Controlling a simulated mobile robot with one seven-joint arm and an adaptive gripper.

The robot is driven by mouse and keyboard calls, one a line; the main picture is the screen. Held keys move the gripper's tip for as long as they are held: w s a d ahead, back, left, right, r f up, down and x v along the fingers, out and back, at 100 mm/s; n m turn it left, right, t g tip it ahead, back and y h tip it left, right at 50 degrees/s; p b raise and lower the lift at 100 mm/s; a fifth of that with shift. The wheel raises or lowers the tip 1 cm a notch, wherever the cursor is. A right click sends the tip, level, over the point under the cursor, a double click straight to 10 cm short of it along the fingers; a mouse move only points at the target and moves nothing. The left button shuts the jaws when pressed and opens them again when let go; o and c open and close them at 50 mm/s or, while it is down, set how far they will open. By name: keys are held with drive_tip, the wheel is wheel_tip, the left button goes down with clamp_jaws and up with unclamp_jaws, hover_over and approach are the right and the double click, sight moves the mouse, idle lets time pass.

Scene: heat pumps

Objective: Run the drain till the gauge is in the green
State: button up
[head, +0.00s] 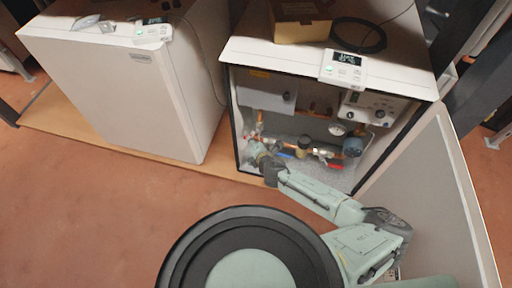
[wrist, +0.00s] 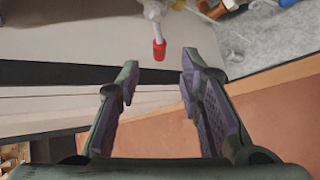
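The open heat pump cabinet (head: 232,120) holds pipes and valves with coloured handles. A round white gauge (head: 337,129) sits at its right middle; its needle and green zone are too small to read. A lever with a red tip (wrist: 159,50) hangs from a pale valve in the wrist view. A blue handle (head: 284,155) and a red handle (head: 322,161) show low in the cabinet. Which valve is the drain I cannot tell. My gripper (wrist: 160,66) is open and empty, its fingertips just short of the red tip. In the head view my gripper (head: 262,160) is at the cabinet's lower left.
The cabinet door (head: 438,180) stands open at the right, beside my arm. A closed white unit (head: 140,95) stands to the left. A cardboard box (head: 300,22), a black cable coil (head: 358,36) and a display panel (head: 343,67) are on top. The floor in front is clear.

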drive_tip(key=shift+v, duration=1.95)
idle(6.0)
